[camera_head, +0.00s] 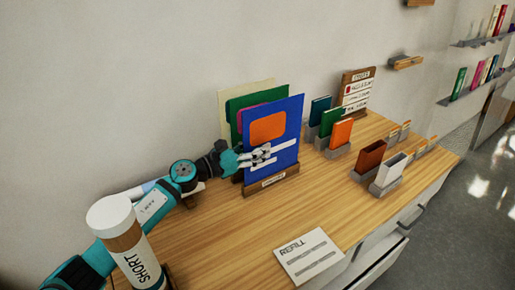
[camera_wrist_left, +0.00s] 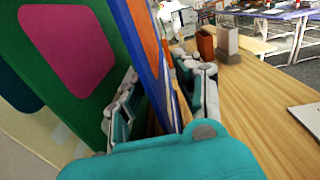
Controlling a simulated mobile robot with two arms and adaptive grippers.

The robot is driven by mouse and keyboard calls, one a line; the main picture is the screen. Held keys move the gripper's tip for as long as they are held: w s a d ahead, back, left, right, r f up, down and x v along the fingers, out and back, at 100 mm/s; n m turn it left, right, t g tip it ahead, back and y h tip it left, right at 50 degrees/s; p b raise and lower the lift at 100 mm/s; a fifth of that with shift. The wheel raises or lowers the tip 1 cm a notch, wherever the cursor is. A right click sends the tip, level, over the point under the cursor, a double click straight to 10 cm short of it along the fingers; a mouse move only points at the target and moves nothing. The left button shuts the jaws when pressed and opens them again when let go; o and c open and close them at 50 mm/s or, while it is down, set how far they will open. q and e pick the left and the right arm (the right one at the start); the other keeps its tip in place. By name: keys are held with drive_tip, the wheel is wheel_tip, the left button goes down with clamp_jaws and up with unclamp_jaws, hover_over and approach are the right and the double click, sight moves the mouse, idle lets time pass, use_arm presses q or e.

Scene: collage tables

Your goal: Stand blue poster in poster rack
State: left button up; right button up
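The blue poster (camera_head: 287,108), with an orange patch and white lines, stands upright in the front of the wooden poster rack (camera_head: 285,184). Its bottom edge is hidden behind the rack's labelled front. My left gripper (camera_head: 258,155) is at the poster's left edge, with fingers showing in front of its face. In the left wrist view the blue poster (camera_wrist_left: 164,75) runs edge-on between the fingers, one on each side. The fingers look spread, with gaps beside the poster. My right gripper is in neither view.
A green poster (camera_head: 235,104) with a pink patch and a cream poster (camera_head: 246,90) stand behind. Small holders with coloured books (camera_head: 341,132) are to the right. A white card (camera_head: 308,257) lies near the front edge. Bare wood lies left of the card.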

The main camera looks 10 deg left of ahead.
use_arm(q)
drive_tip(key=v, duration=1.2)
drive_tip(key=shift+r, duration=0.1)
